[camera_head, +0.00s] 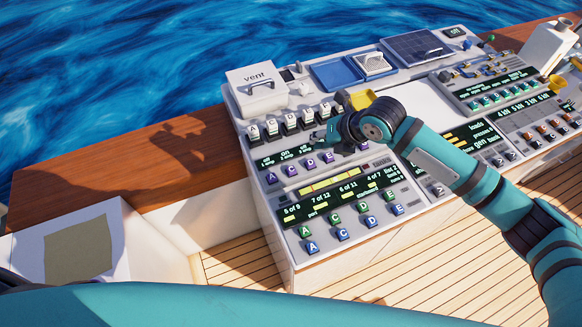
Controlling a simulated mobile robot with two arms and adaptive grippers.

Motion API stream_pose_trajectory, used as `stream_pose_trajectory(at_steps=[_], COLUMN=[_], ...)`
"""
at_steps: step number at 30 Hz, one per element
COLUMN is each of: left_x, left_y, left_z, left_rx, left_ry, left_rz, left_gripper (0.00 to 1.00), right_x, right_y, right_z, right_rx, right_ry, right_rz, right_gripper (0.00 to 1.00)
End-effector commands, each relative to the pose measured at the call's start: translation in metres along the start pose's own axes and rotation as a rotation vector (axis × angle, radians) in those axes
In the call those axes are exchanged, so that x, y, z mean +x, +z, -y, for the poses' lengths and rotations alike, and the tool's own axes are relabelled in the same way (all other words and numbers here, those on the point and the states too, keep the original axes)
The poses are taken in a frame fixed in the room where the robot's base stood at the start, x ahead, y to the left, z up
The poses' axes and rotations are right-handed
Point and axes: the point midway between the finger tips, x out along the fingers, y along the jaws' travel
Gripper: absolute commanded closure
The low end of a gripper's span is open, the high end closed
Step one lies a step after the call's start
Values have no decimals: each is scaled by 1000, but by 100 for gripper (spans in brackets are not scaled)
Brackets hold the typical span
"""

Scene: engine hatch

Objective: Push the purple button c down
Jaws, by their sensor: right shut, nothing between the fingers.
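The purple button c (289,171) sits in a row of purple lettered buttons on the upper left part of the white control panel (257,197). It lies between the purple A button (271,178) and the purple D button (308,164). My right gripper (319,137) is shut and empty. It shows above the panel, up and to the right of button c, and apart from it in the picture. Its exact height over the panel is hard to tell. My left gripper is not in view.
White lettered switches (291,125) stand behind the purple row, beside my gripper. Green and blue buttons (342,235) lie on the front section. A vent box (257,90) and a yellow piece (361,98) rise from the panel's back. Wooden trim (150,165) borders the water.

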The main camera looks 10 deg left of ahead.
Motion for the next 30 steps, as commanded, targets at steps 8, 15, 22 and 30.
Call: stream_pose_trajectory(at_steps=[8,15,22,30], left_x=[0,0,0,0], left_y=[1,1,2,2], left_z=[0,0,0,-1], left_rx=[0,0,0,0], left_ry=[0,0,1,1], left_rz=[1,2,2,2], left_gripper=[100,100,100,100], right_x=[0,0,0,0], right_y=[0,0,0,0], right_z=[0,0,0,0], right_rx=[0,0,0,0], right_ry=[0,0,0,0], right_rz=[0,0,0,0], right_gripper=[100,100,100,100])
